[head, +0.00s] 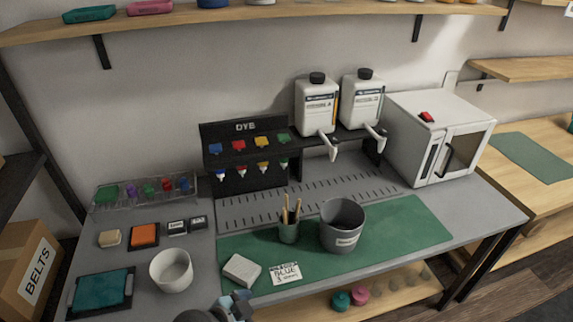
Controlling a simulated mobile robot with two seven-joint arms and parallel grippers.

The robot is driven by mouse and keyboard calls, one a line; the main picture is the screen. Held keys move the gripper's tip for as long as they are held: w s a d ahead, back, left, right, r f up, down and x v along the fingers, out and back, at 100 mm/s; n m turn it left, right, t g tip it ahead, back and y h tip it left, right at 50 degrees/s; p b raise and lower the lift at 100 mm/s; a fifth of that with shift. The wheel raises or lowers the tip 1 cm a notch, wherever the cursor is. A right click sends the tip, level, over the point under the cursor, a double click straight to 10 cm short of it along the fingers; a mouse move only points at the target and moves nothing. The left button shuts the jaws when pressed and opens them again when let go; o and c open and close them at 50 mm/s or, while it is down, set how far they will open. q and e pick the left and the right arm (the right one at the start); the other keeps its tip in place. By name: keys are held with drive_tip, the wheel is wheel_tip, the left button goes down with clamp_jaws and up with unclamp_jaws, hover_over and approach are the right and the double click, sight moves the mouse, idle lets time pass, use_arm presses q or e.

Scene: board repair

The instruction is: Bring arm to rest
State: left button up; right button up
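A small part of my arm shows at the bottom edge, left of centre, and appears to be my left gripper (238,303). It is low in front of the workbench (205,240), close to the front edge of the green mat (400,228). Most of it is cut off by the picture edge, so I cannot tell whether it is open or shut, or whether it holds anything. My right gripper is not in view.
On the bench stand a grey bucket (342,236), a cup of sticks (289,232), a white bowl (172,270), a white block (241,270), a "BLUE" card (285,273) and a teal pad (101,290). A dye rack (245,178), two jugs and a white oven (420,140) stand behind.

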use_arm(q)
drive_tip(key=s+a+f+n+t+y, duration=0.4)
drive_tip(key=s+a+f+n, duration=0.35)
drive_tip(key=a, duration=0.35)
wheel_tip(320, 180, up, 12)
drive_tip(key=s+a+p, duration=0.1)
drive_tip(key=s+p, duration=0.1)
drive_tip(key=p, duration=1.1)
drive_tip(key=shift+a+n+t, duration=0.35)
drive_tip(key=shift+n+t, duration=0.05)
drive_tip(key=shift+n, duration=0.05)
drive_tip(key=shift+r, duration=0.1)
